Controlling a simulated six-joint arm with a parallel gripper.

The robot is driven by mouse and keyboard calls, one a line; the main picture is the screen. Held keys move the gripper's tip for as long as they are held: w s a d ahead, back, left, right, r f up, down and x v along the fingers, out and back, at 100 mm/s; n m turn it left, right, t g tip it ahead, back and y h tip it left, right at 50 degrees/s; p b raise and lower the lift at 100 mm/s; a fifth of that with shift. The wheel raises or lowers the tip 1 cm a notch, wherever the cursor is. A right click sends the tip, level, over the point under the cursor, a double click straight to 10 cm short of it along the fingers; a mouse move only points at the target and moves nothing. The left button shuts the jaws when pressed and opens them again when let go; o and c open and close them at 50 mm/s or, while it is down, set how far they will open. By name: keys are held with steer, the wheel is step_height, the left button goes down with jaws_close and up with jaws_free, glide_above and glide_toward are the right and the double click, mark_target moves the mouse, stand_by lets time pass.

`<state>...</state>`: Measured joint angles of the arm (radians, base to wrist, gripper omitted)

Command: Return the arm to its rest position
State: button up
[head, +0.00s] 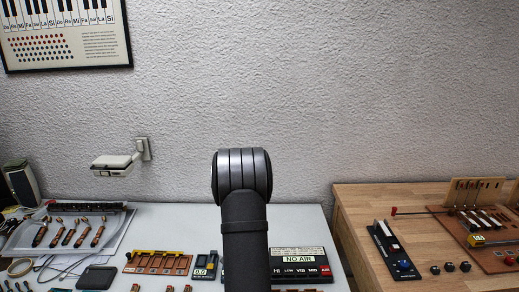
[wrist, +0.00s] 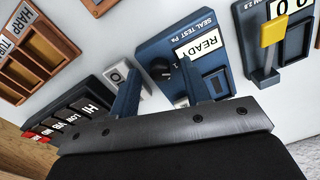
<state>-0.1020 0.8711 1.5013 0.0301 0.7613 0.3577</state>
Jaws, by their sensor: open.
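My arm (head: 243,215) rises dark in the middle of the head view, and its upper joint hides part of the table behind. My gripper does not show in the head view. In the wrist view my gripper (wrist: 157,75) has its two fingers apart, with nothing between them. Beyond them is a blue seal test box (wrist: 190,45) with a READY label and a black knob. I cannot tell how far the fingers are above it.
A black NO AIR panel (head: 300,262) sits just right of my arm; a wooden tray (head: 158,262) is to its left. A wooden bench (head: 358,222) with devices stands at right. A small shelf (head: 112,163) juts from the wall. The white table (head: 180,218) is bare at its back.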

steer(key=m, duration=0.4)
steer(key=shift+m, duration=0.4)
stand_by(0.4)
steer(key=n, duration=0.9)
stand_by(0.4)
stand_by(0.5)
